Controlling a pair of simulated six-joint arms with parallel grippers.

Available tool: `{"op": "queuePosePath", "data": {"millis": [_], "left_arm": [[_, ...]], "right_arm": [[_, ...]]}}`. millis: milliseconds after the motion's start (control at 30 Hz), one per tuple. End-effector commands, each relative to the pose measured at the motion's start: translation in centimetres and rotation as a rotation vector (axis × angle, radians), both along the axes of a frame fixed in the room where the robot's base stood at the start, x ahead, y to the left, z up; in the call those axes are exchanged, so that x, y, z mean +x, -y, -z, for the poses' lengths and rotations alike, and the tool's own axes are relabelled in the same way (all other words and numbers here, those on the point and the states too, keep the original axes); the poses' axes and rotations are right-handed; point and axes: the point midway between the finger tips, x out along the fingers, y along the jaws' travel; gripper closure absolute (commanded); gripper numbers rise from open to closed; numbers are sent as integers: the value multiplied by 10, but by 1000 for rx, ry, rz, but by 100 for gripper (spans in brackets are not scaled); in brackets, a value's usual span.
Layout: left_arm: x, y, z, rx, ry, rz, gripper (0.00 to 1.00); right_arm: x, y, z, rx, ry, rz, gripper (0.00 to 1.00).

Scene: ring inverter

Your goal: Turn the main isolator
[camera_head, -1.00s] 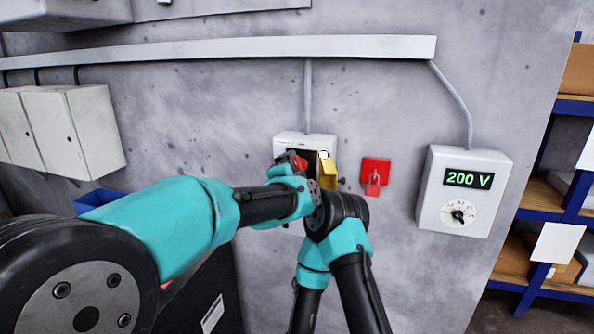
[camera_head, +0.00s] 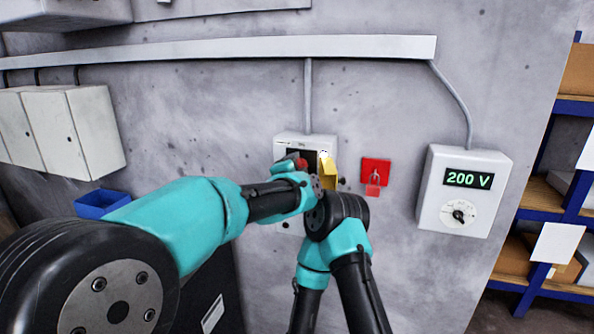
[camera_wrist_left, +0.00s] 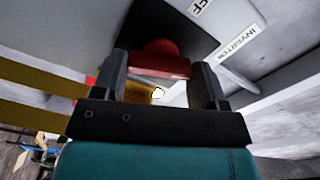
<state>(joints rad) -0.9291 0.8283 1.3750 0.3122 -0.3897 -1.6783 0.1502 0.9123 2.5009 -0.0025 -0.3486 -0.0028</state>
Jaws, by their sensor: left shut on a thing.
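The main isolator box (camera_head: 292,142) is a white box on the grey wall, with a dark face and a red handle (camera_head: 301,164). The head view shows my left gripper (camera_head: 297,166) at the handle, largely hidden by its own arm. In the left wrist view, the red handle (camera_wrist_left: 160,62) sits between the two dark fingers of the left gripper (camera_wrist_left: 160,85), which is shut on it. Labels with "INVERTER" and a partly cut word ending in "FF" show beside it. My right arm stands in front of the box; its gripper's fingers are hidden.
A yellow piece (camera_head: 328,172) juts out at the box's right side. A red lockout station (camera_head: 375,170) hangs right of it. Further right is a meter box (camera_head: 466,160) reading 200 V with a dial. A blue bin (camera_head: 103,203) is at left.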

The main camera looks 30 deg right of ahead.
Motion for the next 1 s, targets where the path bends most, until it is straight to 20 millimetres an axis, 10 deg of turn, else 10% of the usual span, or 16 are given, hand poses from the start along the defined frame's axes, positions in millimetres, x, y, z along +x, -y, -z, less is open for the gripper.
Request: {"op": "queuePosePath", "data": {"millis": [1000], "left_arm": [[0, 0, 0, -288, -321, 0, 58]], "right_arm": [[0, 0, 0, 0, 0, 0, 57]]}}
